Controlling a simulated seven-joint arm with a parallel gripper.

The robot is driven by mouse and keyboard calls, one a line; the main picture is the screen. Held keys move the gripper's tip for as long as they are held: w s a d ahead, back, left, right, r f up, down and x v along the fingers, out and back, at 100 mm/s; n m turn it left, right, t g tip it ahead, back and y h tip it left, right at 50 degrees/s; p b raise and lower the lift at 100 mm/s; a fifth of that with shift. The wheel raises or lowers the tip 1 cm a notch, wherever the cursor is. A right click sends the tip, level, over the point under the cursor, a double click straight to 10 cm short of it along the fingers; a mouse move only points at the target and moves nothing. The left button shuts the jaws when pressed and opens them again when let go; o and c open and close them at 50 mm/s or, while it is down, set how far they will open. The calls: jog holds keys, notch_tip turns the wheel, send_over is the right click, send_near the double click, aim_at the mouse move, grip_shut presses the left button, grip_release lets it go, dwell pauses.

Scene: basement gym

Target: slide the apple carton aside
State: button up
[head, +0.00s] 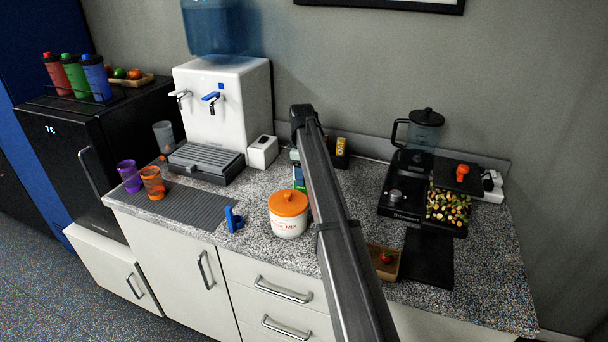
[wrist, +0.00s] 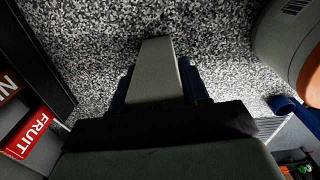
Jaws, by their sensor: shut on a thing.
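The apple carton (head: 299,179), a small box with green and blue on it, stands on the counter behind the round jar. My dark arm covers its right side in the head view. My gripper (wrist: 155,85) is down at the carton and shut on it. In the wrist view the dark gripper body hides most of what is held; a grey face with dark blue edges shows at the jaws, above speckled counter.
The jar with an orange lid (head: 288,203) stands close in front; a blue stand (head: 233,219) is to its left. A dark rack holding a red FRUIT box (wrist: 28,134) is beside the gripper. The white dispenser (head: 228,105) stands left. Speckled counter (wrist: 100,40) is bare above the jaws in the wrist view.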

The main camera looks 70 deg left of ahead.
jog(key=shift+s+a, duration=2)
jog(key=shift+s, duration=0.15)
jog(key=shift+s+a, duration=1.95)
jog(key=shift+s, duration=0.15)
jog(key=o, duration=1.3)
notch_tip(320, 180, up, 14)
jog(key=shift+f, duration=0.1)
